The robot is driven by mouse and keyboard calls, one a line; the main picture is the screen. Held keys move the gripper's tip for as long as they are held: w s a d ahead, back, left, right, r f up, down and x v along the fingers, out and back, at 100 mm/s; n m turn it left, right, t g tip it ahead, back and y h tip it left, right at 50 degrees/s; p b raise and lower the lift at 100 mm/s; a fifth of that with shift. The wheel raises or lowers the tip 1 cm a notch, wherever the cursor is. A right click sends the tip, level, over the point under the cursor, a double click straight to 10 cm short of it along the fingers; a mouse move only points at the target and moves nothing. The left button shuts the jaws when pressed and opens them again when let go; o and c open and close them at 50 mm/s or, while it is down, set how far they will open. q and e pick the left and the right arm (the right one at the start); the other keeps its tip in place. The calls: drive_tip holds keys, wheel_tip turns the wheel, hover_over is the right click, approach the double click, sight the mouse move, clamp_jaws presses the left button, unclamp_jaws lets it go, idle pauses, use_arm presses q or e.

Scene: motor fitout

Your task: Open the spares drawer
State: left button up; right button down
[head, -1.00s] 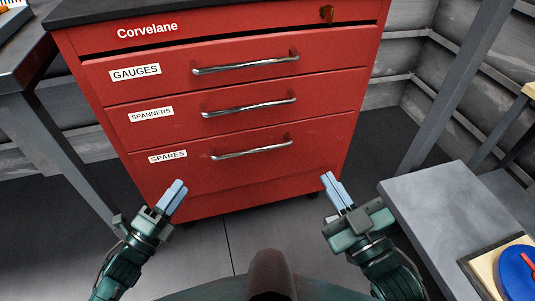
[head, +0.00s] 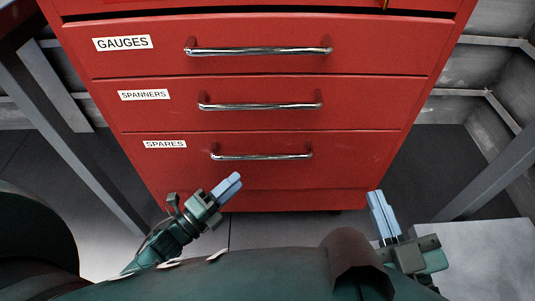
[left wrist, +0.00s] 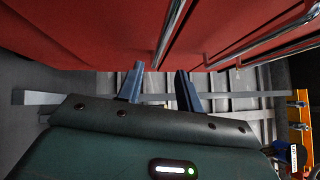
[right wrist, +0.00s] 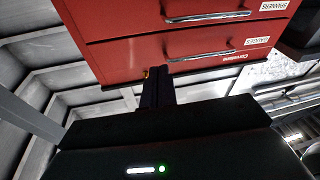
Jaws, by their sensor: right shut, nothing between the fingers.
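The spares drawer (head: 265,176) is the lowest labelled drawer of the red cabinet, and it is shut. Its label (head: 165,144) reads SPARES, and its silver bar handle (head: 262,157) runs level across the front. My left gripper (head: 232,181) is just below the left part of this handle in the head view. In the left wrist view its two fingers (left wrist: 160,82) are spread with nothing held, and a silver bar passes near the fingertips. My right gripper (head: 378,198) is shut and empty, low and right of the drawer; its closed fingers also show in the right wrist view (right wrist: 157,82).
Above are the shut spanners drawer (head: 360,103) and gauges drawer (head: 390,48), each with a bar handle. A grey table leg (head: 75,150) stands at left. A grey surface (head: 490,255) lies close beside my right gripper. Floor shows below the cabinet.

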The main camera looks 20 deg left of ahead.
sight(264, 155)
use_arm(q)
drive_tip(key=b+x, duration=0.2)
drive_tip(key=x, duration=0.9)
drive_tip(key=shift+d, duration=0.1)
drive_tip(key=shift+c, duration=0.4)
clamp_jaws()
